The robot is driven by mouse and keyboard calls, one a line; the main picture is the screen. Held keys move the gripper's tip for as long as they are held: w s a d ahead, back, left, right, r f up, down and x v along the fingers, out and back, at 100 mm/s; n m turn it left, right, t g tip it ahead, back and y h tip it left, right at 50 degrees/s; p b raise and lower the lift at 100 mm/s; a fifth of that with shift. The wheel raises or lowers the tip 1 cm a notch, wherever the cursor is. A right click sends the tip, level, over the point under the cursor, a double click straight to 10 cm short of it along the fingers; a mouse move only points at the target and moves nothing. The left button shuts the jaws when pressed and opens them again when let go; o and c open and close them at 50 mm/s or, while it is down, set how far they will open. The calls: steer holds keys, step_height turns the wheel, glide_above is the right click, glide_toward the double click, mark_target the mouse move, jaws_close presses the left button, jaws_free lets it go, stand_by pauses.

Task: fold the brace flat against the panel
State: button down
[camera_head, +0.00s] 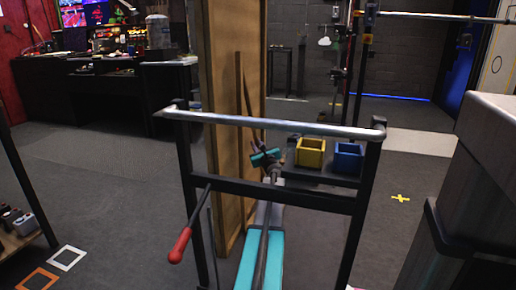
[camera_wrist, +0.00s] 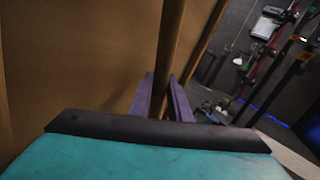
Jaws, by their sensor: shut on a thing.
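The panel (camera_head: 226,90) is a tall brown wooden board standing upright ahead of me; it fills the left of the wrist view (camera_wrist: 75,50). The brace (camera_head: 247,98) is a thin dark brown bar at the panel's face, slanting a little. In the wrist view the brace (camera_wrist: 168,35) runs down between the purple fingers of my gripper (camera_wrist: 163,98). My gripper is shut on it, low on the bar. In the head view my gripper (camera_head: 262,143) is small and partly hidden by its own wrist. I cannot tell how far the brace stands off the panel.
A yellow bin (camera_head: 310,153) and a blue bin (camera_head: 348,158) are right of the panel. A pale grey block (camera_head: 490,150) stands close on the right. A dark desk (camera_head: 110,98) is at the back left. Floor is open at left and around the yellow cross (camera_head: 400,198).

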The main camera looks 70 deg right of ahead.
steer(key=shift+w+a, duration=0.15)
steer(key=shift+w, duration=0.15)
steer(key=c, duration=1.6)
jaws_free()
steer(key=shift+c, duration=0.2)
steer(key=shift+s, duration=0.1)
steer(key=shift+s, duration=0.15)
steer(key=p+v, duration=0.3)
steer(key=v, duration=1)
steer(key=shift+s+a, duration=0.15)
steer(key=shift+a, duration=0.1)
steer(key=shift+c, duration=0.2)
